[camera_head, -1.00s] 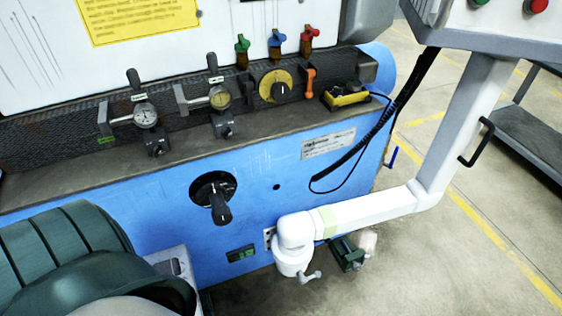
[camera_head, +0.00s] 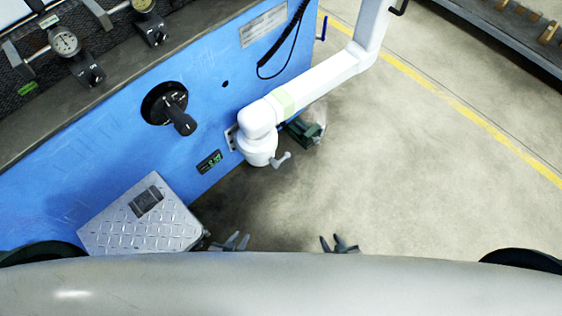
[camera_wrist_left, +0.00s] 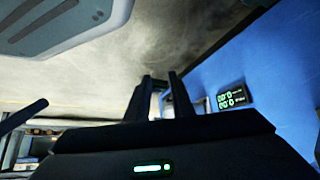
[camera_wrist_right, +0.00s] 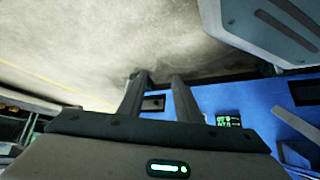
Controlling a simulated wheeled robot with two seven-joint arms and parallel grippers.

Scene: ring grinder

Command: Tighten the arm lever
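The arm lever (camera_head: 281,159) is a small grey handle with a rounded end. It sticks out from the lower side of the white swivel joint (camera_head: 257,125) on the blue machine's side, in the head view. My left gripper (camera_head: 236,241) is below and left of the lever, well apart from it. In the left wrist view its two dark fingers (camera_wrist_left: 160,82) stand apart with nothing between them. My right gripper (camera_head: 341,243) is below and right of the lever, also apart from it. Its fingers (camera_wrist_right: 159,80) are spread and empty. Neither wrist view clearly shows the lever.
The white support arm (camera_head: 325,77) runs up and right from the joint. A black knob (camera_head: 176,112) and a small green display (camera_head: 209,161) are on the blue panel (camera_head: 105,170). A metal tread-plate box (camera_head: 140,225) stands at lower left. The floor (camera_head: 430,170) at right is clear.

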